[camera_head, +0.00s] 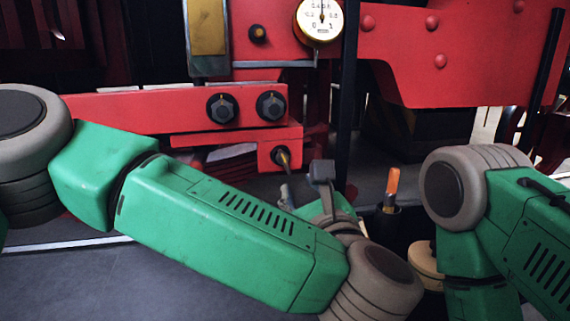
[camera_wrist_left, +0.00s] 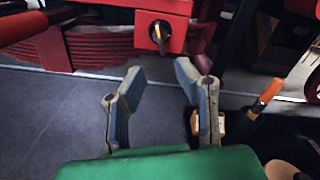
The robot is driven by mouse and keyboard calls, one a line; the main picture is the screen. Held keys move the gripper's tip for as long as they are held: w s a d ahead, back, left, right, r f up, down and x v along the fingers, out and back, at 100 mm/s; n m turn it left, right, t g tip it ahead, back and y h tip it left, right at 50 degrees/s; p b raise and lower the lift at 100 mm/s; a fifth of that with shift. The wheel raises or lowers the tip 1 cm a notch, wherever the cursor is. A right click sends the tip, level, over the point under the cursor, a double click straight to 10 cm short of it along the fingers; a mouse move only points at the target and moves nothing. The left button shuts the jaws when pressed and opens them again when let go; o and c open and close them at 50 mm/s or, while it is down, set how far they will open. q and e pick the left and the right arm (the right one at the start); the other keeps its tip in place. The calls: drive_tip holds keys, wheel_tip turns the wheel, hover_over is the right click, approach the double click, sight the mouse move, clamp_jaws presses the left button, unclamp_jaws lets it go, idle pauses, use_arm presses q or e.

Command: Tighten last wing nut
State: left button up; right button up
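Three dark fasteners with yellowish marks sit on the red machine: an upper left one (camera_head: 222,108), an upper right one (camera_head: 271,105) and a lower one (camera_head: 281,157) on a lower red block. In the left wrist view the lower fastener (camera_wrist_left: 160,33) is ahead of the fingers, its wing upright or slightly tilted. My left gripper (camera_head: 303,182) is just below and right of it in the head view. In the left wrist view the left gripper (camera_wrist_left: 159,72) is open and empty, its two fingers apart and not touching the fastener. My right gripper is not visible; only its arm shows.
An orange-handled tool (camera_head: 392,187) stands in a dark holder (camera_head: 385,222) between my arms. A round gauge (camera_head: 319,20) is on the machine above. A dark vertical post (camera_head: 346,100) is right of the fasteners. Grey floor (camera_head: 90,280) is clear at lower left.

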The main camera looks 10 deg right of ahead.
sight(287, 164)
use_arm(q)
drive_tip(key=w, duration=0.4)
drive_tip(key=w+a, duration=0.1)
drive_tip(key=w, duration=0.6)
drive_tip(key=shift+w+a+p, duration=0.15)
drive_tip(key=shift+w+p, duration=0.15)
drive_tip(key=shift+w, duration=0.1)
clamp_jaws()
